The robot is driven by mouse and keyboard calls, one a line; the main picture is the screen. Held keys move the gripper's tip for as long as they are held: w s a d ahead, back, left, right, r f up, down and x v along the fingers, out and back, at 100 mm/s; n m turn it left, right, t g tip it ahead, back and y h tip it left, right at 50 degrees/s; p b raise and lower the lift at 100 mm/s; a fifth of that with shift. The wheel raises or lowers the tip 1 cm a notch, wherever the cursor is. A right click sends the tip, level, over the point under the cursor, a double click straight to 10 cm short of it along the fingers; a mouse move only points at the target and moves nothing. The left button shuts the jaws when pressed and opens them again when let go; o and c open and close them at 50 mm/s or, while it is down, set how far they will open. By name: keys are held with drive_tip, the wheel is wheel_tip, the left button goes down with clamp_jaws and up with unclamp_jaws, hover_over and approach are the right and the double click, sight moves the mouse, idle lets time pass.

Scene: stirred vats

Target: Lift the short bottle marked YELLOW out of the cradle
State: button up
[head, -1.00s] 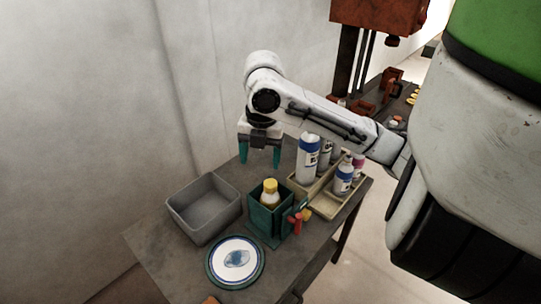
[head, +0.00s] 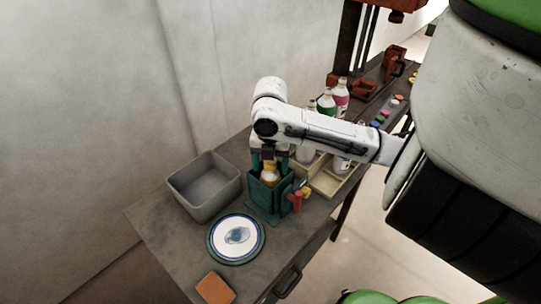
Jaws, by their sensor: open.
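The short bottle (head: 270,177) stands in the dark green cradle (head: 264,197). Its upper part looks yellowish above the cradle's rim; its cap is mostly hidden by my gripper and its lower part by the cradle. I cannot read a label on it. My gripper (head: 270,166) points down right over the cradle. Its teal fingers are open, one to the left and one to the right of the bottle's top. I cannot tell whether they touch the bottle.
A grey bin (head: 204,186) stands left of the cradle. A round blue-rimmed plate (head: 236,238) lies in front, with an orange block (head: 215,288) near the table edge. A red-handled clamp (head: 297,199) sits at the cradle's right.

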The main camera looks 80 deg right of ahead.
drive_tip(key=shift+f, duration=0.15)
drive_tip(key=shift+c, duration=0.3)
clamp_jaws()
drive_tip(key=c, duration=0.6)
unclamp_jaws()
drive_tip(key=c, duration=0.4)
drive_tip(key=shift+r+p, duration=0.3)
drive_tip(key=shift+r, duration=0.1)
drive_tip(key=shift+c, duration=0.4)
drive_tip(key=shift+r+p, duration=5.1)
drive_tip(key=shift+r, duration=1.8)
